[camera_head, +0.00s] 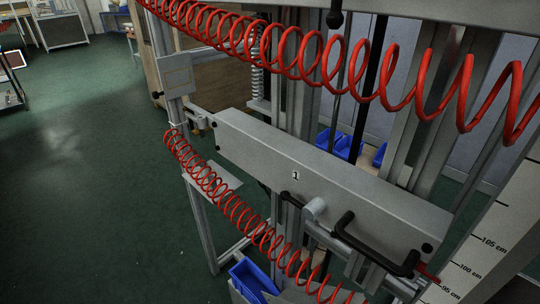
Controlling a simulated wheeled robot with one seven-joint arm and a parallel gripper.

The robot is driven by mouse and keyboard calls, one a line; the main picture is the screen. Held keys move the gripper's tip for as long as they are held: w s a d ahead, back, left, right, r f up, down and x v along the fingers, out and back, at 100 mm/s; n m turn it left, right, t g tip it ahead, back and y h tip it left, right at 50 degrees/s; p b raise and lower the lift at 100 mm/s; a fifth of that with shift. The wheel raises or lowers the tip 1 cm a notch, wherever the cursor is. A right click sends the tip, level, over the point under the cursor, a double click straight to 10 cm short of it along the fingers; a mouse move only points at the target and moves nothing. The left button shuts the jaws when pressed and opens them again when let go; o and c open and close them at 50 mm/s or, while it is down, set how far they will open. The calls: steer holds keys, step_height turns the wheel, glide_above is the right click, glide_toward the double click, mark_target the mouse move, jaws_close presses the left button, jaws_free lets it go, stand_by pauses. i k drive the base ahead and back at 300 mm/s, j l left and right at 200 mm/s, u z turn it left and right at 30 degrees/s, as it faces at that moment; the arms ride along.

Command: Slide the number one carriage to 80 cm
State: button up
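The number one carriage (318,181) is a long grey metal beam marked "1". It runs slantwise across the middle of the head view. A black bar handle (376,257) is fixed on its front near the right end, beside a light grey round knob (314,209). A small red pointer (428,274) sticks out at the carriage's right end. The white scale (504,228) beside it shows 105, 100 and 95 cm. The pointer seems to sit near the 95 to 100 cm marks. The 80 cm mark is out of view. My gripper is not in view.
Red coiled hoses cross above (287,64) and below (215,187) the carriage. Blue bins (338,145) stand behind it, and another blue bin (253,281) is low in front. Grey uprights flank the carriage. Green floor (85,170) is open at the left.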

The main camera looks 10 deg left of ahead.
mark_target(399, 231)
steer(key=k+l+u, duration=0.1)
steer(key=u, duration=0.25)
steer(key=k+l+u, duration=0.15)
steer(key=u, duration=0.2)
steer(key=k+l+u, duration=0.15)
steer(key=u, duration=0.2)
